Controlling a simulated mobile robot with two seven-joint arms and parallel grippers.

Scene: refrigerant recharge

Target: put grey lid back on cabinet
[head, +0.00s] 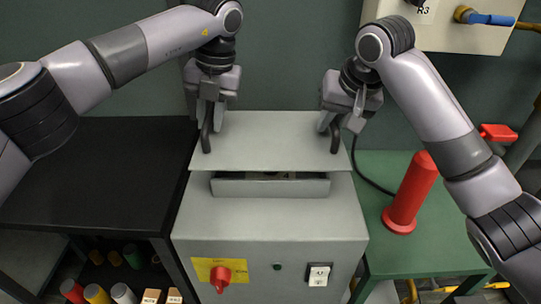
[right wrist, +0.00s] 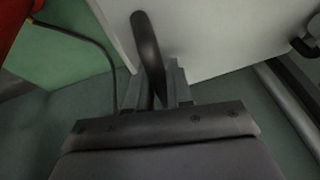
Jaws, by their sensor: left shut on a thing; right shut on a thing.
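The grey lid (head: 270,140) is a flat plate with a dark upright handle near each side. It lies level over the rear of the grey cabinet (head: 270,225). Part of the cabinet's recessed opening (head: 270,186) shows in front of the lid's front edge; the rest is hidden under the lid. I cannot tell whether the lid touches the cabinet. My left gripper (head: 210,112) is shut on the left handle (head: 206,140). My right gripper (head: 337,115) is shut on the right handle (head: 335,140), which also shows in the right wrist view (right wrist: 145,35) between the fingers.
A red cylinder (head: 411,192) stands on the green table (head: 450,210) at right, near a dark cable. A black table (head: 100,185) is at left, with several coloured items on a lower shelf. The cabinet front has a red switch (head: 220,277) and a socket (head: 319,275).

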